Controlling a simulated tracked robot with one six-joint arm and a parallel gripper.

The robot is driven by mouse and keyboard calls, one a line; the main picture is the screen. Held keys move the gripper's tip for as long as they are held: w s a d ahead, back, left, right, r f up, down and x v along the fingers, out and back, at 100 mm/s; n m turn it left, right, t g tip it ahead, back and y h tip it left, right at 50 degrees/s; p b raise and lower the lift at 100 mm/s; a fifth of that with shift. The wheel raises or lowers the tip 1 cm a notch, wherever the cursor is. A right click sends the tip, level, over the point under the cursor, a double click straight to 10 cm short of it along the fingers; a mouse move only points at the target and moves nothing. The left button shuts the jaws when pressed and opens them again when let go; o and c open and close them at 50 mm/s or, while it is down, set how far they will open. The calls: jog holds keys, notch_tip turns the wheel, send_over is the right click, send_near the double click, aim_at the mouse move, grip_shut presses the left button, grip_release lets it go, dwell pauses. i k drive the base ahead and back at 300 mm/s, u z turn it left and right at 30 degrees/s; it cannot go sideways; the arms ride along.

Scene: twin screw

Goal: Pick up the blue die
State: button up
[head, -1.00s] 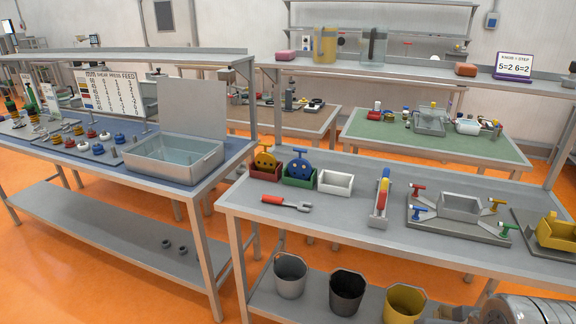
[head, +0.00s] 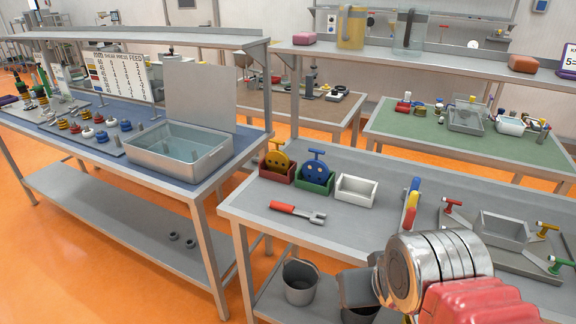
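The blue die (head: 316,171) is a round disc with dark holes and a blue T-shaped handle on top. It stands in a small green bin (head: 313,186) on the grey bench, and the bin's front wall hides its lower edge. My arm shows at the lower right as a silver joint and a red ribbed part, in front of the bench's near edge. It is well to the right of the blue die and apart from it. My gripper's fingers cannot be made out.
A yellow die (head: 277,160) in a red bin (head: 279,176) stands left, an empty white bin (head: 356,189) right. A red-handled fork tool (head: 297,213) lies in front. A coloured rack (head: 411,203) and clamp fixture (head: 503,228) stand further right. A shelf (head: 400,62) runs above the bench's back.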

aim_at(316, 172)
jog(key=u, duration=0.45)
jog(key=i, duration=1.3)
jog(key=u, duration=0.3)
